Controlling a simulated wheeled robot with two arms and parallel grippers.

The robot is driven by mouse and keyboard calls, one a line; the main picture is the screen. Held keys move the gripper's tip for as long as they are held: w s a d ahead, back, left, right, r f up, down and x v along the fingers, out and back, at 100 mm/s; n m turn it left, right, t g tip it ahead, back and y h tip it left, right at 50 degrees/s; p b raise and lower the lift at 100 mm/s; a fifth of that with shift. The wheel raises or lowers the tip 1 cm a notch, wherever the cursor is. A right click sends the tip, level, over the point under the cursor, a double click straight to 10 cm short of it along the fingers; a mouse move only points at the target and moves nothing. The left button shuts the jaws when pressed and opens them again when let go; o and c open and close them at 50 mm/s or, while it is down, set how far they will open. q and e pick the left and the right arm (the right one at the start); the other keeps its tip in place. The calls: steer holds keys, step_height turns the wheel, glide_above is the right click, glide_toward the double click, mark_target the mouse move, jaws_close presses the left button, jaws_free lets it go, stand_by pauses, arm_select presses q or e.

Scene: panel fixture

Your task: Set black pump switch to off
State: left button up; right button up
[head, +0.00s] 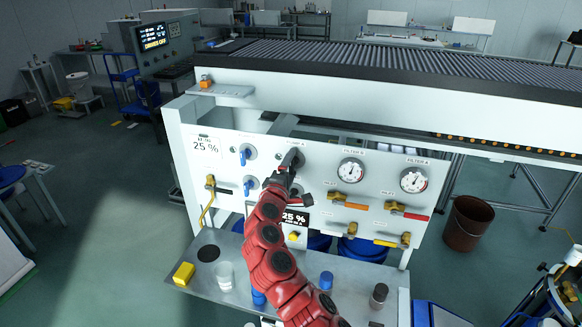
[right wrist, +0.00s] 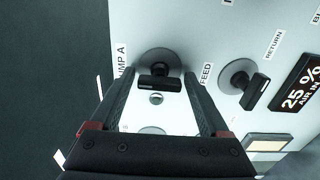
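The black pump switch (right wrist: 158,82) is a dark lever on a round grey dial, beside a partly cut-off label ending "UMP A" in the right wrist view. In the head view it shows at the panel (head: 228,180), partly hidden by my right gripper (head: 285,172). My right gripper (right wrist: 157,80) is open, with one finger on each side of the lever. Visible gaps separate the fingers from the lever. I cannot tell which setting the switch is on. My left gripper is not in view.
A second black switch (right wrist: 252,90) sits close by, next to a "FEED" label. Blue levers (head: 245,155) lie left of my gripper, gauges (head: 351,170) and valves (head: 347,201) right. A metal shelf (head: 225,248) holding a yellow block (head: 183,274) lies below.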

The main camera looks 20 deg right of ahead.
steer(key=shift+o, duration=0.4)
steer(key=shift+s+a, duration=0.3)
steer(key=shift+s, duration=0.15)
steer(key=b+v, duration=0.5)
steer(key=v, duration=1.1)
steer(key=shift+a, duration=0.15)
steer(key=shift+s, duration=0.15)
